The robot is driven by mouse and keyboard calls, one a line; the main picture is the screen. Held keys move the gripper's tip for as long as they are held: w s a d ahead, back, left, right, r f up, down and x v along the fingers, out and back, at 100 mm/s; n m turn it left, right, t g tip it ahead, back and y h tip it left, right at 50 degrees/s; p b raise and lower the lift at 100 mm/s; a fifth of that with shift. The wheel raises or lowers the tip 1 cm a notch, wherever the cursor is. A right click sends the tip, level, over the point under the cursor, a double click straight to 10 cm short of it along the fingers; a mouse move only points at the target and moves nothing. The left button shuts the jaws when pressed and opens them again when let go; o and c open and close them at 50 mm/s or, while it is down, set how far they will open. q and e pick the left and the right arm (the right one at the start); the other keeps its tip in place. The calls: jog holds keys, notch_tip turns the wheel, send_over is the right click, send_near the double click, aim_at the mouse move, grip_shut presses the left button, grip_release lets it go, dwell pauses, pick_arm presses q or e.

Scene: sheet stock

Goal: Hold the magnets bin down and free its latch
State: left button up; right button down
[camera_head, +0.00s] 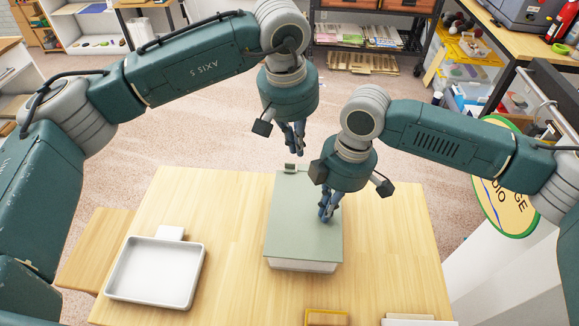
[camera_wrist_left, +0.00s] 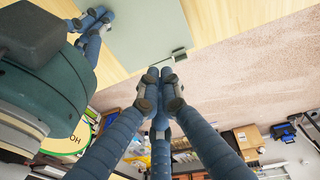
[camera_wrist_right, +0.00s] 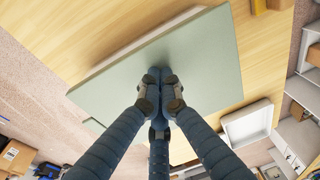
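The magnets bin, a white box with a flat grey-green lid (camera_head: 300,222), stands on the wooden table. A small latch (camera_head: 290,168) sits at the lid's far edge; it also shows in the left wrist view (camera_wrist_left: 180,54). My left gripper (camera_head: 299,154) hangs above and beside the latch, its fingers together and empty; whether it touches cannot be told. My right gripper (camera_head: 325,219) points down at the lid's right part, fingers together. In the right wrist view its tips (camera_wrist_right: 160,74) meet or nearly meet the lid (camera_wrist_right: 190,65), with a shadow around them.
A shallow white tray (camera_head: 152,290) lies at the table's left, with a small white piece at its far side. A yellow-framed tray (camera_head: 327,317) and a white item (camera_head: 418,321) lie at the near edge. Bare table (camera_head: 220,225) is left of the bin; carpet lies beyond it.

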pick_arm(q)
jog(key=a+m+y, duration=0.1)
jog(key=a, duration=0.1)
pick_arm(e)
jog(key=shift+s+f, duration=0.2)
jog(key=shift+f, duration=0.1)
jog(key=shift+d, duration=0.1)
pick_arm(q)
send_near(290, 169)
jog(key=shift+t, duration=0.4)
jog(key=f, duration=0.7)
jog(key=shift+s, duration=0.3)
grip_shut()
jog(key=shift+w, duration=0.75)
jog(key=shift+w+f, duration=0.45)
jog(key=shift+w, duration=0.3)
jog(key=shift+w+f, duration=0.45)
jog(key=shift+w, duration=0.35)
